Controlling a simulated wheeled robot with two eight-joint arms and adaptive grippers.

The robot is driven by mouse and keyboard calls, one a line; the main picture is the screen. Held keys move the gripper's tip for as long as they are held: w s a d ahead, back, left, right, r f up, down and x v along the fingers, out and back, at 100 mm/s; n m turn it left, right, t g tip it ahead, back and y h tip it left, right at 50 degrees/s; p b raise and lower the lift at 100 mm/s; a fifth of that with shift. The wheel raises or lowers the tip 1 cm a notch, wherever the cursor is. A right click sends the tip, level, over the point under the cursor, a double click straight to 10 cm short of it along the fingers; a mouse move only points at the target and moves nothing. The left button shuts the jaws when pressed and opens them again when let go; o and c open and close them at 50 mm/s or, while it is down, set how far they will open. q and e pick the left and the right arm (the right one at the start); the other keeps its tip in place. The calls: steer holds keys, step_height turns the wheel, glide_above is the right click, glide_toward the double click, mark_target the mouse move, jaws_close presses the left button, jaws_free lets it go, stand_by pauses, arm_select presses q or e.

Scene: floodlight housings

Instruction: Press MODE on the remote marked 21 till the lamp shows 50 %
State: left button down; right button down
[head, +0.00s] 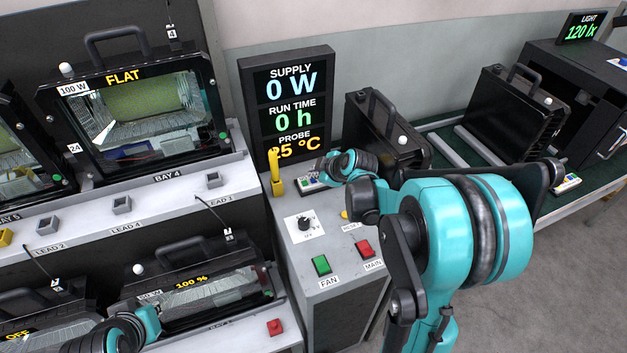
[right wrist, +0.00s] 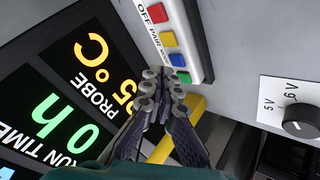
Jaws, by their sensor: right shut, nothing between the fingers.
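A white remote (right wrist: 183,40) with red, yellow, blue and green buttons shows in the right wrist view. Its printing includes OFF, PAIR and small print that looks like MODE, near the blue button (right wrist: 176,60). No number 21 is readable on it. It also lies on the grey console in the head view (head: 306,186). My right gripper (right wrist: 161,88) is shut and empty, its tips close by the blue and green buttons; I cannot tell if they touch. A lower lamp (head: 205,300) shows 100 %, the upper lamp (head: 140,110) FLAT. My left gripper is out of view.
The display (head: 288,100) reads 0 W, 0 h, 25 °C. A yellow post (head: 276,172) stands beside the remote. The console also holds a knob (head: 304,224), a green FAN button (head: 321,265) and a red MAIN button (head: 365,248). Another remote (head: 566,184) lies at the right.

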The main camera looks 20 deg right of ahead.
mark_target(315, 182)
steer(key=shift+f, duration=0.1)
stand_by(0.4)
steer(key=shift+f+b, duration=0.35)
steer(key=shift+f, duration=0.3)
stand_by(0.6)
steer(key=shift+r, duration=0.1)
steer(key=shift+r+p, duration=0.35)
steer(key=shift+r, duration=0.35)
step_height(315, 182, up, 5)
steer(key=p, duration=0.4)
stand_by(0.5)
